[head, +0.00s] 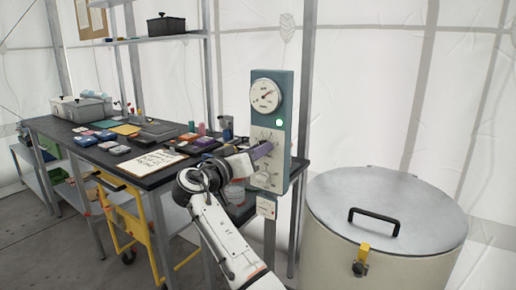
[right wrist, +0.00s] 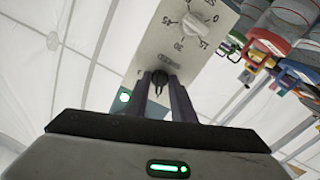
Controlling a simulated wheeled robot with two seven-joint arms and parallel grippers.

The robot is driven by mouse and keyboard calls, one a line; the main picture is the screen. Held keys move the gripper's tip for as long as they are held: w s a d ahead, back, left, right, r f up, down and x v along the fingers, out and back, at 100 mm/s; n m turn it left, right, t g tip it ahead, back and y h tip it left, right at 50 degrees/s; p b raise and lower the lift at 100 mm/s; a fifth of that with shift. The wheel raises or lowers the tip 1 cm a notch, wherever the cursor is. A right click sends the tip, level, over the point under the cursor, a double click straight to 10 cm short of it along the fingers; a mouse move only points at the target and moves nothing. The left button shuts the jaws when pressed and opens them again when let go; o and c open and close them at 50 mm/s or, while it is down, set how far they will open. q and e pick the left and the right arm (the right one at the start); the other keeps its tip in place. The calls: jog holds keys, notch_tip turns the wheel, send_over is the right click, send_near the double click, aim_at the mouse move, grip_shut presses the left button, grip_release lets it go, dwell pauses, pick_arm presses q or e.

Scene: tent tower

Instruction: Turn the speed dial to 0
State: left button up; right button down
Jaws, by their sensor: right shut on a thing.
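A teal control panel (head: 283,92) stands upright at the table's end. It bears a round gauge (head: 266,97), a lit green lamp (head: 279,123) and a white plate with two dials. My right gripper (head: 264,149) is at the upper one, the speed dial. In the right wrist view its fingers close around the dark knob of the speed dial (right wrist: 159,78). The fingers hide this dial's marks, so its setting cannot be read. The lower dial (right wrist: 187,24) has a pale knob and marks 0, 15, 30 and 45. My left gripper is out of view.
A dark table (head: 60,124) at left holds several small coloured items and a written sheet (head: 152,163). A large lidded drum (head: 390,205) stands right of the panel. A yellow cart frame (head: 158,235) is below the table.

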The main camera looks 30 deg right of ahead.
pick_arm(q)
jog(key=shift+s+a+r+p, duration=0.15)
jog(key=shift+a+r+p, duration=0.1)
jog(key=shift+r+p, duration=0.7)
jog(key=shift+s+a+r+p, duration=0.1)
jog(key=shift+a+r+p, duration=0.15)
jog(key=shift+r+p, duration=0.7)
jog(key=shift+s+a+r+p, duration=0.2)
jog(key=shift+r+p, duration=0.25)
jog(key=shift+p, duration=0.95)
pick_arm(e)
jog(key=shift+r+n, duration=0.1)
jog(key=shift+n, duration=5.2)
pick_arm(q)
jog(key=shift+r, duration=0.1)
pick_arm(e)
jog(key=c, duration=1.8)
grip_release()
jog(key=shift+c, duration=0.2)
